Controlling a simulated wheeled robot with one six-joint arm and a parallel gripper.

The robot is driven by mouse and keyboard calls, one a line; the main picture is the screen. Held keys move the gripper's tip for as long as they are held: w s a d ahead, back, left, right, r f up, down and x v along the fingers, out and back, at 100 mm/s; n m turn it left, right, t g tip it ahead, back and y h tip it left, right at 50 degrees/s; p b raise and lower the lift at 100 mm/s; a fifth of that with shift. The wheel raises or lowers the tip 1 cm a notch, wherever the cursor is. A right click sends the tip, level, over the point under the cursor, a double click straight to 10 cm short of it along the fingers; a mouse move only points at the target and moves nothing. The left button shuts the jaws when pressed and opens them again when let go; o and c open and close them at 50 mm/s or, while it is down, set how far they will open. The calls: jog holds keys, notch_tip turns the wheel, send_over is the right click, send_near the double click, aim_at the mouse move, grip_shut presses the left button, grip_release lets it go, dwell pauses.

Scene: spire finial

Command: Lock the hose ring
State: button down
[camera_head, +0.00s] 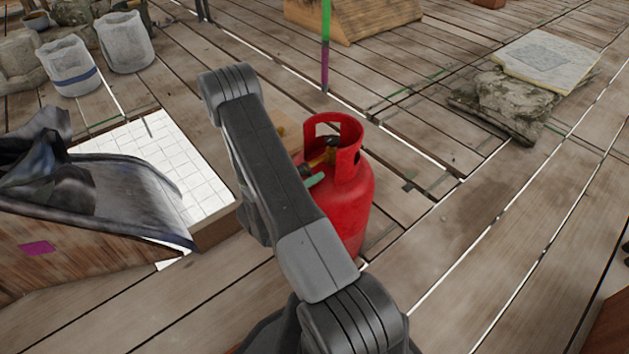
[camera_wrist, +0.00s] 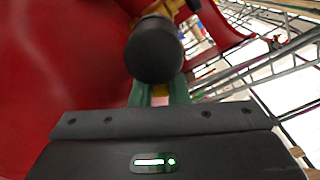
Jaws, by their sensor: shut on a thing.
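A red gas cylinder (camera_head: 350,195) stands upright on the deck, with an open collar around its top. A brass valve fitting (camera_head: 323,158) shows inside the collar. My gripper (camera_wrist: 160,92) has green fingers that reach to a black round part (camera_wrist: 155,50) at the valve, and they are shut on it. The wrist view shows the red cylinder wall (camera_wrist: 60,60) close on the left and a bit of brass behind the black part. In the head view my arm hides most of the gripper. I cannot make out the hose ring's own shape.
A wooden box with dark cloth (camera_head: 130,190) and a white tiled panel (camera_head: 160,150) stand left of the cylinder. A green and purple pole (camera_head: 326,50) rises behind it. Stone blocks (camera_head: 510,100) lie at the right. The deck at front right is clear.

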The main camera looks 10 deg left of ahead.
jog(key=shift+w+a+f+m+b, duration=0.15)
jog(key=shift+f+m+b, duration=0.15)
jog(key=shift+m, duration=0.45)
jog(key=shift+w+a+f+m+b, duration=0.1)
jog(key=shift+a+f+m+b, duration=0.15)
jog(key=shift+m, duration=0.5)
jog(key=shift+d, duration=0.1)
jog(key=c, duration=1.4)
grip_release()
jog(key=shift+r, duration=0.1)
